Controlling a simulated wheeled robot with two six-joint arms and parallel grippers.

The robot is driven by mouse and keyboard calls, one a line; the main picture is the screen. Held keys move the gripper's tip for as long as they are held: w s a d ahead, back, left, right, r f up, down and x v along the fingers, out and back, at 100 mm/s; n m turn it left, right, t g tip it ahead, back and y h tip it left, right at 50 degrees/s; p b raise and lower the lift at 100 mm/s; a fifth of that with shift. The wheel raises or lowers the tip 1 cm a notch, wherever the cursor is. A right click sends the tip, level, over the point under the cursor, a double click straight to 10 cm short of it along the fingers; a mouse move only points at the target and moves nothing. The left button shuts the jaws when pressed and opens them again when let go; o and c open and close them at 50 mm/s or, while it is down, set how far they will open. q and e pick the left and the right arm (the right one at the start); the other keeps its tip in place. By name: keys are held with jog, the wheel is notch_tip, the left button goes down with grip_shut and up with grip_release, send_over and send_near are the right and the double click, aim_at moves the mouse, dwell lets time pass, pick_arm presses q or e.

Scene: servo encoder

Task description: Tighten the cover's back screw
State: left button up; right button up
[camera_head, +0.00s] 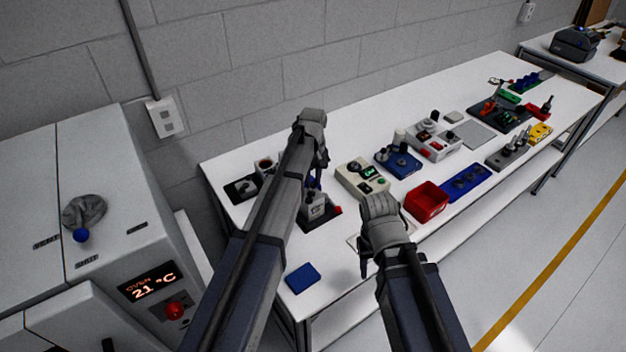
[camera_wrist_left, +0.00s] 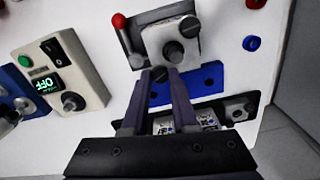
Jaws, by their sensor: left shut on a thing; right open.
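A grey square housing with a dark round knob (camera_wrist_left: 168,42) stands on the table in a dark fixture with a red-tipped lever (camera_wrist_left: 119,21). The housing also shows in the head view (camera_head: 314,205). A blue plate with dark holes (camera_wrist_left: 208,78) lies beside it in the left wrist view, partly covered by my fingers. My left gripper (camera_wrist_left: 160,74) is shut, with a dark round screw-like head between its fingertips, close to the housing and the blue plate. I cannot tell which part is the cover or whether the screw is seated. My right gripper (camera_head: 364,262) is open over the table's front edge.
A black tray with small parts (camera_wrist_left: 238,108) is near my left fingers. A beige box with a green OFF display (camera_wrist_left: 58,83) stands to one side. A red bin (camera_head: 427,201) and a blue block (camera_head: 302,277) are on the white table. An oven (camera_head: 150,285) stands at the left.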

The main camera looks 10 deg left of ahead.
aim_at(313, 184)
pick_arm(q)
grip_shut()
jog(key=m, duration=0.5)
dwell(0.4)
jog(key=o, duration=0.7)
grip_release()
notch_tip(313, 184, up, 8)
jog(key=p, duration=0.8)
jog(key=shift+f, duration=0.1)
